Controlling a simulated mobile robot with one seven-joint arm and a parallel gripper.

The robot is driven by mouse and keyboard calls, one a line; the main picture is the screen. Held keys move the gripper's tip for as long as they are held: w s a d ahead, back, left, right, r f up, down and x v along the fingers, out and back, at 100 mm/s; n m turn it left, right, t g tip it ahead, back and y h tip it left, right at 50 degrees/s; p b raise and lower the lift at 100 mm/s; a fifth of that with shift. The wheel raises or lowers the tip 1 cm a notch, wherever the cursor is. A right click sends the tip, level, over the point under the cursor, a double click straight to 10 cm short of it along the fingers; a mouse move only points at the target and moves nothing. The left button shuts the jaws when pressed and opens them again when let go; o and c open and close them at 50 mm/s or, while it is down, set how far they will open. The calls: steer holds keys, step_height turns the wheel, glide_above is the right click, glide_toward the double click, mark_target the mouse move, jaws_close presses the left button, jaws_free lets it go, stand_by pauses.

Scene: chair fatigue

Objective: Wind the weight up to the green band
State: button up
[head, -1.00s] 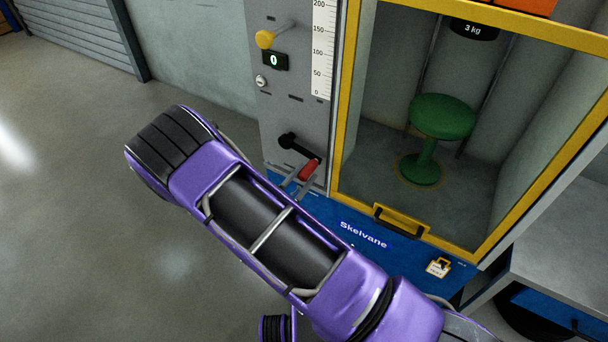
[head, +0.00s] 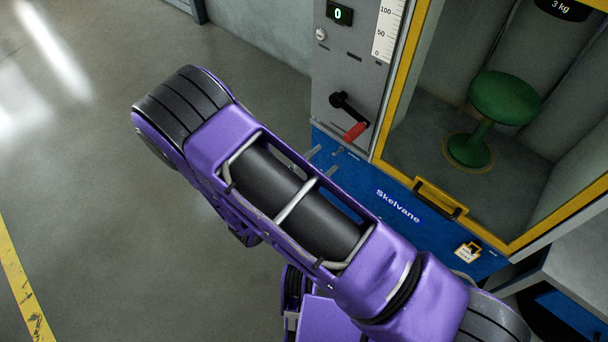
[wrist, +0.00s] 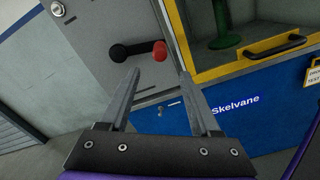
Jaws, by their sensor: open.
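A black crank (head: 343,103) with a red grip (head: 355,131) is mounted on the grey panel of the machine; the crank (wrist: 128,50) and red grip (wrist: 160,50) also show in the wrist view. My gripper (head: 325,155) is open and empty, below and apart from the red grip. In the wrist view its fingertips (wrist: 160,72) point toward the grip, which lies just beyond them. The 3 kg weight (head: 562,8) hangs behind the yellow-framed door, cut by the top edge. A white scale (head: 387,30) stands beside the panel, its upper part out of frame. No green band is visible.
A green stool (head: 503,98) stands inside the yellow-framed door (head: 404,90) beneath the weight. A black door handle (head: 440,198) and a padlock tag (head: 467,252) sit lower right. A display (head: 339,13) reads 0. Open floor (head: 90,130) lies to the left.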

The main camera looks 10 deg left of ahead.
steer(key=v, duration=0.6)
stand_by(0.4)
